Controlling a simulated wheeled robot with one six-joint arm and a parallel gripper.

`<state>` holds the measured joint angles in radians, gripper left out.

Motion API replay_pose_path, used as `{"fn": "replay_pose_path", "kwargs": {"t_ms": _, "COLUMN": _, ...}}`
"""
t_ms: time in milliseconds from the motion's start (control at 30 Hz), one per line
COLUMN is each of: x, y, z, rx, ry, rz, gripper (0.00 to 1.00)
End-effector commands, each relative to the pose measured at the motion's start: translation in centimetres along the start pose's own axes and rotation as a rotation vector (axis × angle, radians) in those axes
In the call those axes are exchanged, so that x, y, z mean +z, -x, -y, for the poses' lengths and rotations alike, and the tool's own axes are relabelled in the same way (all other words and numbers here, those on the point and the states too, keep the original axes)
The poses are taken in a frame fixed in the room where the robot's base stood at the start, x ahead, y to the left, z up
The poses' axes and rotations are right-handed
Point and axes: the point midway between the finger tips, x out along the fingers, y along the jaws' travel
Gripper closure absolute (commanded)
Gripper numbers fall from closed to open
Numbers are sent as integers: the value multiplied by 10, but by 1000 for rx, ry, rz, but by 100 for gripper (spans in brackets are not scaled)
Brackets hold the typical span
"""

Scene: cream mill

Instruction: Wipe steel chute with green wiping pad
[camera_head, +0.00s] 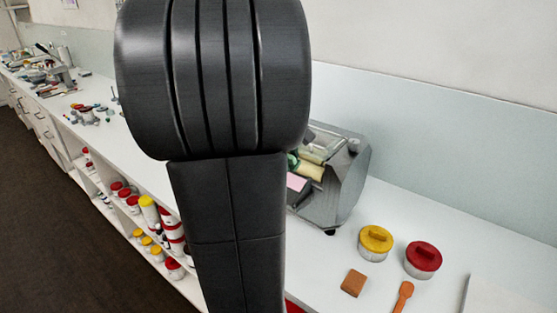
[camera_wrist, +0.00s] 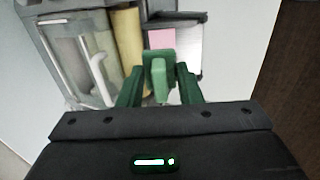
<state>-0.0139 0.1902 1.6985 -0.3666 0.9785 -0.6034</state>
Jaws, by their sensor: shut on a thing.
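My gripper (camera_wrist: 159,82) has green fingers and is shut on the green wiping pad (camera_wrist: 156,66), held by its upright grip part. The pad is over or beside the steel chute (camera_wrist: 189,63), a shiny grey tray on the front of the mill. A pink patch (camera_wrist: 162,39) lies on the chute just beyond the pad. I cannot tell whether the pad touches the chute. In the head view my arm hides most of this; the pink patch (camera_head: 296,182) and a bit of green show at its right edge.
The grey mill (camera_head: 346,180) with cream rollers (camera_wrist: 127,50) stands on the white counter. To its right are a yellow-lidded jar (camera_head: 375,243), a red-lidded jar (camera_head: 423,260), a brown block (camera_head: 353,283) and an orange spatula (camera_head: 403,296). Shelves with jars (camera_head: 148,212) are below left.

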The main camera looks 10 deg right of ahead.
Motion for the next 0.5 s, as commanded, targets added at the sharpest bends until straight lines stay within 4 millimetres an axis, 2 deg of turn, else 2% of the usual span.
{"fn": "replay_pose_path", "kwargs": {"t_ms": 267, "x": 0, "y": -21, "z": 2, "rx": 0, "ry": -1, "rz": 1, "gripper": 86}}
{"fn": "replay_pose_path", "kwargs": {"t_ms": 500, "x": 0, "y": -50, "z": 2, "rx": -1, "ry": -1, "rz": 1, "gripper": 86}}
